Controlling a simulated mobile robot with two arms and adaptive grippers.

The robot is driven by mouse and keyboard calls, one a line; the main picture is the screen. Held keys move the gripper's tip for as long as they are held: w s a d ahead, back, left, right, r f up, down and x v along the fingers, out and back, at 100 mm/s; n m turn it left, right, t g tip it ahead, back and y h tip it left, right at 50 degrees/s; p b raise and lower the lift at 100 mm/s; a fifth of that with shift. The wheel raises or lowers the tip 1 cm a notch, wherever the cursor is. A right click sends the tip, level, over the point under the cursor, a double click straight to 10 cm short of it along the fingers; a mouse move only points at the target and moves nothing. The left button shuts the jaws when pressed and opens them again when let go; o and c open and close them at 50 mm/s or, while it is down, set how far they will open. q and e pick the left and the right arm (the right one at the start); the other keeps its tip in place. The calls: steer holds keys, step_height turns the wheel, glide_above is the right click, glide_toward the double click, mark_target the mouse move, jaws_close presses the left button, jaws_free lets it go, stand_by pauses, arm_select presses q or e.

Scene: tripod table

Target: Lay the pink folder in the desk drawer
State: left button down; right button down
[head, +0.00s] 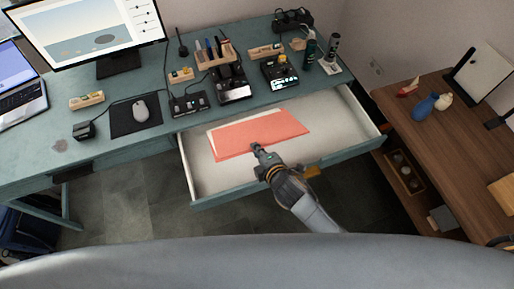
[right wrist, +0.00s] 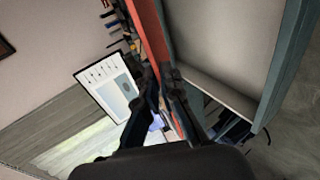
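My right gripper (head: 257,149) is at the folder's near edge. In the right wrist view the folder (right wrist: 150,30) shows nearly edge-on as a red strip running between the fingertips of my right gripper (right wrist: 165,80), which is closed on it. The pale drawer floor (right wrist: 225,40) is beside it there. I cannot tell how far the folder is above the drawer floor. My left gripper is not in view.
The teal desk (head: 140,75) holds a monitor, a mouse (head: 141,110) on a black pad, a black phone, a card terminal (head: 280,72) and bottles behind the drawer. A brown wooden table (head: 450,130) stands at the right. The drawer's right half is empty.

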steer(key=w+f+b, duration=0.2)
steer(key=f+b, duration=0.3)
steer(key=f, duration=0.1)
steer(key=w+a+f+b, duration=0.1)
steer(key=w+f+b, duration=0.1)
steer(key=f+b, duration=0.4)
steer(key=shift+w+a+f, duration=0.2)
steer(key=shift+w+a, duration=0.05)
steer(key=shift+w, duration=0.1)
stand_by(0.4)
steer(key=c, duration=1.4)
jaws_free()
steer(key=shift+c, duration=0.2)
steer(key=shift+s, duration=0.1)
